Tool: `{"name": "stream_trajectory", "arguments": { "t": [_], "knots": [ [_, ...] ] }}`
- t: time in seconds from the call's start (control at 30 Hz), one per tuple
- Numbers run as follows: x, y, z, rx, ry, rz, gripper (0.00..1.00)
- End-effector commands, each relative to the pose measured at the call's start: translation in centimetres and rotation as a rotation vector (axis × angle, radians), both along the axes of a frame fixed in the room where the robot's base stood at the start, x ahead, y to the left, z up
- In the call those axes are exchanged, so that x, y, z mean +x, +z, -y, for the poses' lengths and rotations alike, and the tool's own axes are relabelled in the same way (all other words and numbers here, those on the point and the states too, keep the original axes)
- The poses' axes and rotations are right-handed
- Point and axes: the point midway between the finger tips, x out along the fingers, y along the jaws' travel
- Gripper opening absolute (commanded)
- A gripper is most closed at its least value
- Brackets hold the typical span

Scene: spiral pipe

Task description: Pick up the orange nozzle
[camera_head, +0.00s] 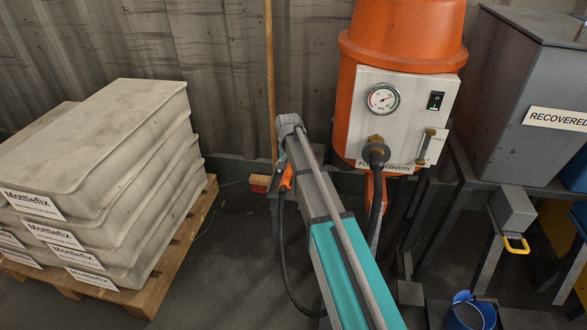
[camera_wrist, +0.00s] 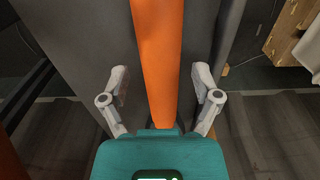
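In the wrist view, a long smooth orange piece (camera_wrist: 160,65) runs from the top edge down to my gripper's teal body. My gripper (camera_wrist: 161,75) is open, with one grey finger on each side of it and a narrow gap to both. I cannot tell how far in depth the orange piece is from the fingers. In the head view, a small orange nozzle (camera_head: 287,177) shows beside my teal and grey arm, with a black hose below it. My arm partly covers that area, and my gripper is not clearly visible there.
An orange vessel (camera_head: 403,35) with a gauge panel (camera_head: 400,120) stands behind my arm. A wooden pallet (camera_head: 180,245) with stacked grey Mottlefix sacks (camera_head: 95,150) is at the left. A grey bin (camera_head: 530,85) and a blue bucket (camera_head: 470,315) are at the right. Floor shows between pallet and arm.

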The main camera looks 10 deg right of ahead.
Motion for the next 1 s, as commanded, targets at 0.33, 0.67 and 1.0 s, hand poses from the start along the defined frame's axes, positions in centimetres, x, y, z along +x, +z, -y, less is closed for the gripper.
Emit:
{"name": "stream_trajectory", "arguments": {
  "t": [0.33, 0.67, 1.0],
  "knots": [
    [0.0, 0.0, 0.0, 0.0, 0.0, 0.0, 0.07],
    [0.0, 0.0, 0.1, 0.0, -0.001, 0.0, 0.0],
    [0.0, 1.0, 0.1, 0.0, -0.001, 0.0, 0.0]
  ]
}}
